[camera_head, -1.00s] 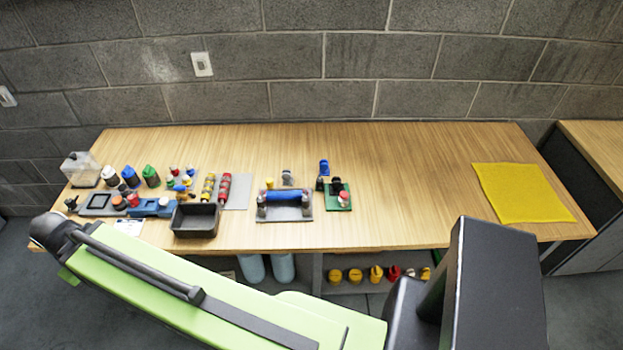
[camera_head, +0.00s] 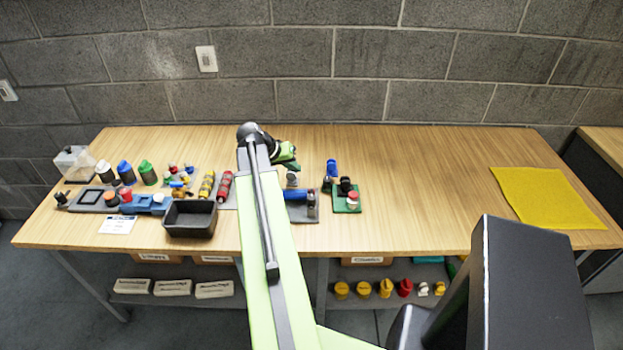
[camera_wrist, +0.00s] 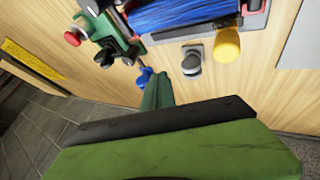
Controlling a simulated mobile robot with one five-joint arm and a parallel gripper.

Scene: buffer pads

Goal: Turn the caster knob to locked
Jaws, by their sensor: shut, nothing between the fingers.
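My gripper (camera_head: 287,156), green and black, hangs over the back of the bench, shut and empty. In the wrist view its narrow green fingers (camera_wrist: 157,88) point down the bench toward a small blue piece (camera_wrist: 145,76). A small grey knob (camera_wrist: 192,62) on a flat base stands apart from the fingers, behind the blue roller fixture (camera_wrist: 190,15). A green fixture (camera_head: 347,204) with black knobs and a red-topped button (camera_wrist: 75,36) stands right of the roller in the head view. I cannot tell which knob is the caster knob or its setting.
A black tray (camera_head: 190,219) and several small bottles and parts stand on the left. A yellow mat (camera_head: 545,198) lies on the right, with bare wood before it. A shelf with yellow and red pieces is below. A block wall stands behind.

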